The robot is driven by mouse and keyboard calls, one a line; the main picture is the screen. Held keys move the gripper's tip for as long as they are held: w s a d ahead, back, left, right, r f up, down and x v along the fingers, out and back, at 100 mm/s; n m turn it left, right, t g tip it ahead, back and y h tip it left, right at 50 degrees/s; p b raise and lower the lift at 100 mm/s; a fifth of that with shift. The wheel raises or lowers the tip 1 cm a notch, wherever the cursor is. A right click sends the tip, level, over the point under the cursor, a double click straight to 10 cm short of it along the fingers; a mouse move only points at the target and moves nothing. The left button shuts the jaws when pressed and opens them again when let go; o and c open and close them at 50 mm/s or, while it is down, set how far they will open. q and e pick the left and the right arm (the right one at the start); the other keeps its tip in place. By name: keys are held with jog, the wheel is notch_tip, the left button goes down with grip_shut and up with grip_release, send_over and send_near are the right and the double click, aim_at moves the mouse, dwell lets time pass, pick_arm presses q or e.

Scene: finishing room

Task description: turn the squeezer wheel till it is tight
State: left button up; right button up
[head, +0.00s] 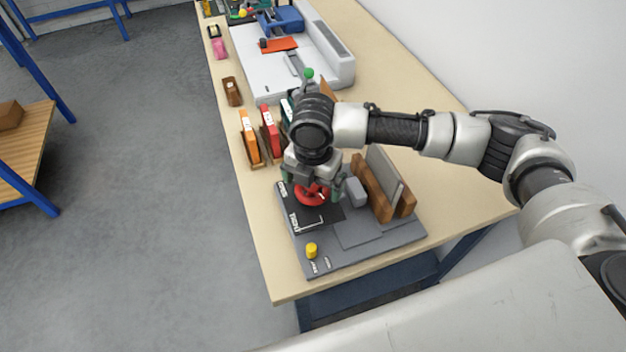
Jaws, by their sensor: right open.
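The red squeezer wheel (312,196) sits on a dark plate marked with white lettering and an arrow, on the grey base board (350,262). My right gripper (314,190) points down over the wheel, with its fingers apart on either side of it. The gripper and wrist hide the wheel's far part, and I cannot tell whether the fingers touch the rim. A grey block (355,191) and a wooden holder with a grey panel (386,185) stand right of the wheel. My left gripper is not in view.
A yellow knob (311,250) stands at the board's front left. Orange (249,138) and red (269,132) upright items stand behind the board. A white machine (290,65) is farther back on the bench. The bench's front left corner (278,292) is bare.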

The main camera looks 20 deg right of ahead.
aim_at(313, 187)
jog(key=shift+s+f, duration=0.1)
jog(key=shift+f, duration=0.3)
jog(key=shift+c, duration=0.5)
jog(key=c, duration=0.7)
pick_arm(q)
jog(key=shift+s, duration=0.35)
pick_arm(e)
jog(key=shift+c, duration=0.2)
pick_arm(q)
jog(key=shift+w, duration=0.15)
pick_arm(e)
jog(key=o, duration=0.8)
pick_arm(q)
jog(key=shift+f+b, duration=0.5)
jog(key=shift+b, duration=0.05)
pick_arm(e)
jog(key=shift+o, duration=0.2)
notch_tip(313, 187, up, 11)
